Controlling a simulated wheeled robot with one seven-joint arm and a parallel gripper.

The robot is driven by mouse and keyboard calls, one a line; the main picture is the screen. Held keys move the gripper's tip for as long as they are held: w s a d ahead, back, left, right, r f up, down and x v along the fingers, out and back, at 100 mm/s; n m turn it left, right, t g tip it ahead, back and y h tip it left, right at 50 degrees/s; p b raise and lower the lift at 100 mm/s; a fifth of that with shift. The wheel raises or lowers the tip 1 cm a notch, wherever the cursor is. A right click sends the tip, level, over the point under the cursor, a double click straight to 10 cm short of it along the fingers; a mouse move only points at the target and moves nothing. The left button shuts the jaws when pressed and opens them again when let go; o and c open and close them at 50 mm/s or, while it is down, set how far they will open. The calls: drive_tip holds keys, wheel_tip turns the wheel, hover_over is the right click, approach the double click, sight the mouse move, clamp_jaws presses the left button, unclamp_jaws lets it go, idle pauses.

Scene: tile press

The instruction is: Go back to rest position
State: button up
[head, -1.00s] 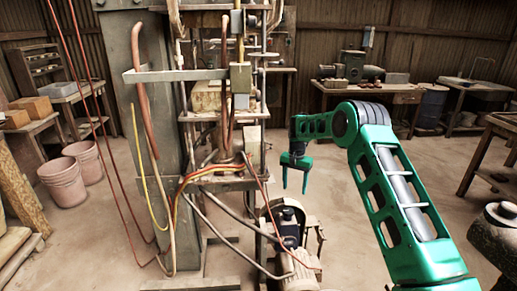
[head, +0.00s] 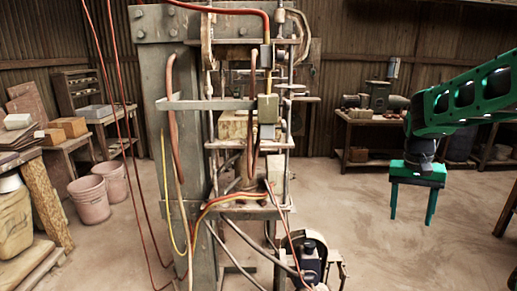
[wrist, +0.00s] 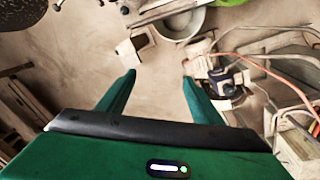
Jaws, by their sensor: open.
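My gripper (head: 411,205) is at the right of the head view, with its two green fingers pointing down and apart. It is open and empty, over bare floor. In the wrist view the two fingers (wrist: 158,85) show apart with nothing between them. The tile press (head: 180,120) stands at the centre-left of the head view, a tall grey frame with hoses. My gripper is to the right of the press and clear of it. A tile or block (head: 235,125) sits on a shelf of the press.
A motor (head: 313,255) with hoses stands on the floor at the foot of the press. Pink buckets (head: 90,198) and a table (head: 66,150) are at the left. A workbench (head: 372,118) stands at the back right. The floor between the press and my gripper is free.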

drive_tip(key=s+a+f+y, duration=0.1)
drive_tip(key=s+f, duration=0.1)
drive_tip(key=s, duration=2.8)
drive_tip(key=shift+s+a+y, duration=0.15)
drive_tip(key=shift+a+y, duration=0.1)
drive_tip(key=shift+y, duration=0.05)
drive_tip(key=shift+f, duration=0.1)
